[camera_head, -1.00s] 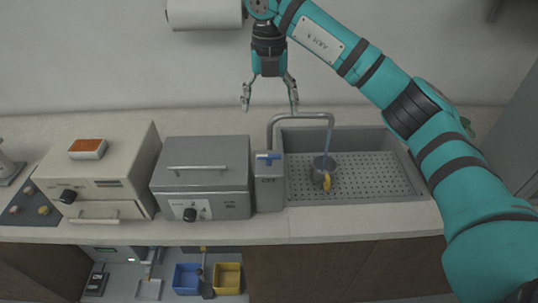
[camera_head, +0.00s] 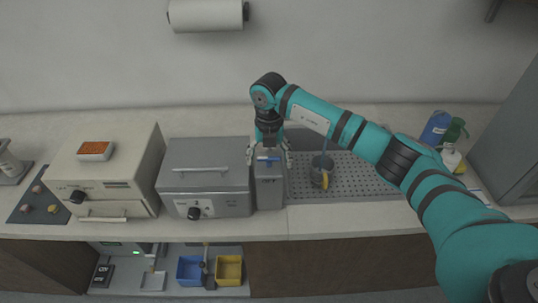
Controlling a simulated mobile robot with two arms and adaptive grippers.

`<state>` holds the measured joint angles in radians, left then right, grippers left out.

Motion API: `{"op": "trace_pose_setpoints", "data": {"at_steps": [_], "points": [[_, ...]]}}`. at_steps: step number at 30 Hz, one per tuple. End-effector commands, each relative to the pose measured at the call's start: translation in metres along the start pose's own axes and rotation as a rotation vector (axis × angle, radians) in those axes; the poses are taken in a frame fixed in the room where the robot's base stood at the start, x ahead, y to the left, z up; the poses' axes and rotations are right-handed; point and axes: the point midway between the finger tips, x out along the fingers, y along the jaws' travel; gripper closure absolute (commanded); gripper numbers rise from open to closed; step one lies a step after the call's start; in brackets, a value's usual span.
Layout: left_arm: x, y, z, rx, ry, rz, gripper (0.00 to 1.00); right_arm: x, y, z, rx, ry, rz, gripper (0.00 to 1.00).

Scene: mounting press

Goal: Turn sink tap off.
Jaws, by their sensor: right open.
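The sink (camera_head: 350,192) has a perforated floor. A grey mug (camera_head: 322,172) with a yellow part stands in it, with a blue stream of water coming down to it. My arm hides most of the tap's curved spout. My left gripper is not in view.
A metal box machine (camera_head: 205,178) stands just left of the tap, and a beige machine (camera_head: 105,170) further left. Bottles (camera_head: 436,128) stand right of the sink behind my arm. A paper roll (camera_head: 207,14) hangs on the wall. Blue and yellow bins sit below the counter.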

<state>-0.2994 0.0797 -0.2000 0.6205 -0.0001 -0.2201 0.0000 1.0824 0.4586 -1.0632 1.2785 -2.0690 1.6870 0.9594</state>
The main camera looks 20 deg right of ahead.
Motion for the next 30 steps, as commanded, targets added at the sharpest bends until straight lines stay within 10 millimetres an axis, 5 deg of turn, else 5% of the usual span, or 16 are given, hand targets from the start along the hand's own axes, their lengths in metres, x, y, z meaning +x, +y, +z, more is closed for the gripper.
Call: {"op": "trace_pose_setpoints", "data": {"at_steps": [7, 20, 30], "points": [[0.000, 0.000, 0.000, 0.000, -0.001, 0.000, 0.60, 0.001, 0.000, 0.000, 0.000, 0.000, 0.000, 0.17], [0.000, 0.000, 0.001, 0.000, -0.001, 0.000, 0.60, 0.000, 0.000, 0.000, 0.000, 0.000, 0.000, 0.71], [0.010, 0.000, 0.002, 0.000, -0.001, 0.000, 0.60, 0.002, 0.000, 0.001, -0.057, -0.002, 0.001, 0.72]]}}
